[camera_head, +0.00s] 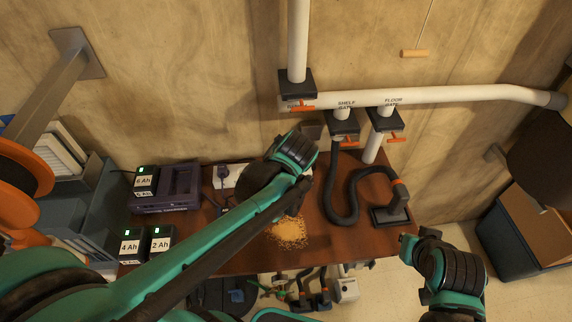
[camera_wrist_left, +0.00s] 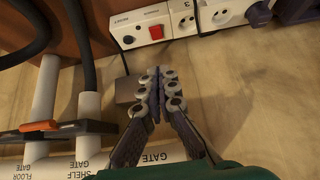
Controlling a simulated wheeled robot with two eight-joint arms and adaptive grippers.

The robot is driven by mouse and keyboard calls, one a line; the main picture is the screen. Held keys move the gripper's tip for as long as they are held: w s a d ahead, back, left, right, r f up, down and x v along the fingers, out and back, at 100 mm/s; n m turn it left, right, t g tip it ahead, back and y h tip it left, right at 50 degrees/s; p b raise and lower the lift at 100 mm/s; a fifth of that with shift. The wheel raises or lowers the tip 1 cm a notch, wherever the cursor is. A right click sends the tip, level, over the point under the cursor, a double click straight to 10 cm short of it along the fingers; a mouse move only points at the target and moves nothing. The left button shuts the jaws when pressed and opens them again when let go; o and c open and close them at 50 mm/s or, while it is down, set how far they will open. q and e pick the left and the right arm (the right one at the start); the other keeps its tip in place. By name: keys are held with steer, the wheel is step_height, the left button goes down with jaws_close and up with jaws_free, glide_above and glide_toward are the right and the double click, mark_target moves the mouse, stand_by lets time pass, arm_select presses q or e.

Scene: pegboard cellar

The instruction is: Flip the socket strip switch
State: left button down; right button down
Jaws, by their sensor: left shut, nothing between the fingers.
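The white socket strip (camera_wrist_left: 205,18) runs along the top of the left wrist view. Its red switch (camera_wrist_left: 155,32) sits near the strip's left end, beside a small round button (camera_wrist_left: 128,39), with sockets to the right. My left gripper (camera_wrist_left: 160,74) is shut and empty, its fingertips pointing at the strip, below the red switch in the picture and apart from it. In the head view, part of the strip (camera_head: 232,171) shows at the back of the bench; my left arm hides the switch and fingers. Part of my right arm shows at lower right, its gripper not visible.
The brown bench (camera_head: 330,238) holds a charger (camera_head: 178,188), several battery packs, a sawdust pile (camera_head: 289,232) and a black hose (camera_head: 338,200) with a floor nozzle (camera_head: 389,214). White duct pipes (camera_head: 440,96) with orange-handled gates run along the wall.

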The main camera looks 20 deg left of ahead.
arm_select(q)
steer(key=shift+w+d, duration=0.1)
steer(key=shift+w, duration=0.1)
steer(key=b+x, duration=0.4)
steer(key=x, duration=0.6)
step_height(320, 180, down, 3)
steer(key=shift+s+f+b, duration=0.15)
steer(key=shift+f+b, duration=0.05)
steer(key=shift+b, duration=0.45)
steer(key=shift+f, duration=0.35)
steer(key=shift+s, duration=0.1)
